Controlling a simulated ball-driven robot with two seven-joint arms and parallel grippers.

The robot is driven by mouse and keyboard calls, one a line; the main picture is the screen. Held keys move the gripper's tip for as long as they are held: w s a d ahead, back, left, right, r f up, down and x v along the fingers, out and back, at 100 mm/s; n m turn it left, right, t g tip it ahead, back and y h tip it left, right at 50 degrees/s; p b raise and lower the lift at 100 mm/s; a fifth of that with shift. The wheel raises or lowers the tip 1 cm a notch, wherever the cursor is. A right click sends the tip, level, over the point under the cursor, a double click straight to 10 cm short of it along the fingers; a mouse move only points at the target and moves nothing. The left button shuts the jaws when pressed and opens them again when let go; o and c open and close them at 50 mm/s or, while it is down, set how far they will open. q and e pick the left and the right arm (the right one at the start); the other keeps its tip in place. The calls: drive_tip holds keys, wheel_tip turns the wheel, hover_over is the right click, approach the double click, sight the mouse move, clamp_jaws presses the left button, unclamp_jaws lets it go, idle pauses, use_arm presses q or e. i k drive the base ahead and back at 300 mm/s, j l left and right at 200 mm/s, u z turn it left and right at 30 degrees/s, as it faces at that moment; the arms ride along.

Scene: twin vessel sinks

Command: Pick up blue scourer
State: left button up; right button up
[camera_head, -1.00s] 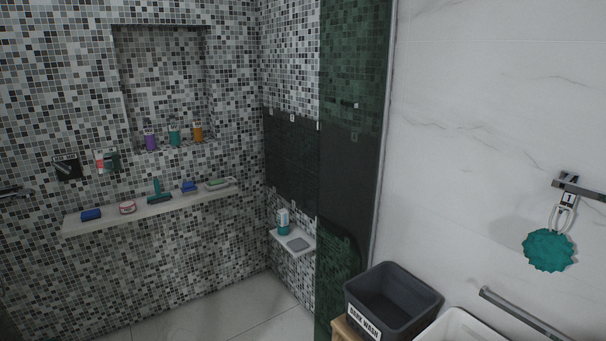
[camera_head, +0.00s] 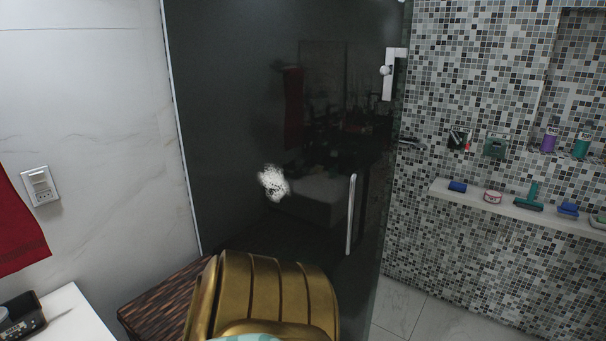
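A small dark blue block (camera_head: 457,187), which looks like the blue scourer, lies at the left end of the white wall shelf (camera_head: 516,212). A second blue item (camera_head: 568,209) lies further right on the same shelf; it is too small to tell exactly what it is. Between them are a pink and white round tub (camera_head: 492,196) and a teal squeegee-like tool (camera_head: 531,198). Neither gripper is in view.
A dark glass door (camera_head: 275,120) with a vertical handle (camera_head: 351,214) stands left of the shelf. A gold ribbed object (camera_head: 282,292) is close in front, by a brown patterned surface (camera_head: 150,312). Floor tiles (camera_head: 400,305) show clear below the shelf.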

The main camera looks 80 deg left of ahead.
sight(453, 186)
drive_tip(key=u, duration=2.9)
drive_tip(key=z, duration=1.45)
drive_tip(key=i+u, duration=0.1)
drive_tip(key=u, duration=0.8)
drive_tip(key=i+l+u, duration=0.1)
drive_tip(key=u, duration=0.35)
drive_tip(key=i+l+u, duration=0.1)
drive_tip(key=u, duration=0.35)
drive_tip(key=l+u, duration=0.1)
drive_tip(key=u, duration=0.35)
